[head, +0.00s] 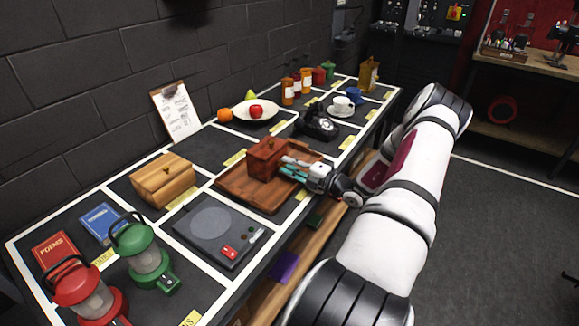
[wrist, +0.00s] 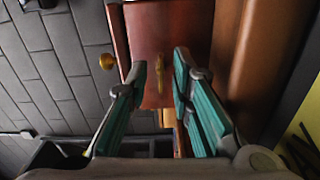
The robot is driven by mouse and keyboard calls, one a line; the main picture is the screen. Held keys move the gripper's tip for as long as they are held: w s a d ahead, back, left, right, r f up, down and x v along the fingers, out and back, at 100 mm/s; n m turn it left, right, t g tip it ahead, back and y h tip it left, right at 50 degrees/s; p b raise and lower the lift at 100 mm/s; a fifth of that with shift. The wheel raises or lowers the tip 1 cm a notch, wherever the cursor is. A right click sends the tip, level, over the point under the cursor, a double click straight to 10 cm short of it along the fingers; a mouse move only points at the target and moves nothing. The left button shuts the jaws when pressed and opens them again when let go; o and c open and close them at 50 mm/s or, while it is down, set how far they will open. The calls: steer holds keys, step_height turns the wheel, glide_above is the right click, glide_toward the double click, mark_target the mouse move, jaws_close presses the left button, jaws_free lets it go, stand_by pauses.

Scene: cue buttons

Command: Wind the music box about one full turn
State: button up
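The music box is a reddish-brown wooden box (head: 266,157) on a wooden tray (head: 245,195) in the middle of the table. In the wrist view the box (wrist: 150,35) fills the top middle, with a round brass knob (wrist: 107,61) at its left. A brass winding key (wrist: 160,66) shows on its near face. My gripper (head: 287,167) is at the box's right side. In the wrist view its teal-padded fingers (wrist: 160,75) are apart, one on each side of the key, with gaps visible. I cannot tell how deep the key lies between them.
A black telephone (head: 318,124) stands beyond the tray. A light wooden box (head: 163,180) is to the left, and a grey panel with buttons (head: 215,230) is nearer. Lanterns (head: 145,260) stand at the near end.

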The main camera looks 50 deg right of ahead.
steer(key=shift+f, duration=0.1)
steer(key=n+b, duration=0.3)
steer(key=n, duration=0.3)
steer(key=shift+n+b, duration=0.3)
steer(key=shift+n, duration=0.1)
steer(key=n+b, duration=0.2)
steer(key=n, duration=0.1)
steer(key=shift+b, duration=0.35)
steer(key=n+b, duration=0.3)
steer(key=s+p, duration=0.1)
steer(key=s, duration=1.3)
steer(key=w+a+r+n+g+y+p, duration=0.1)
steer(key=w+a+r+n+g+y, duration=0.3)
steer(key=a+n, duration=0.25)
steer(key=w+a+r+n+g+y+p, duration=0.1)
steer(key=w+a+r+n+g+y, duration=0.3)
steer(key=a, duration=0.3)
steer(key=a+r+n+g, duration=0.3)
steer(key=a+n, duration=0.2)
steer(key=a, duration=0.2)
steer(key=a+r+n+g+h+p, duration=0.1)
steer(key=a+r+n+g, duration=0.2)
steer(key=a+n, duration=0.3)
steer(key=shift+s+a+r, duration=0.25)
steer(key=shift+a+r, duration=0.4)
steer(key=shift+a, duration=0.15)
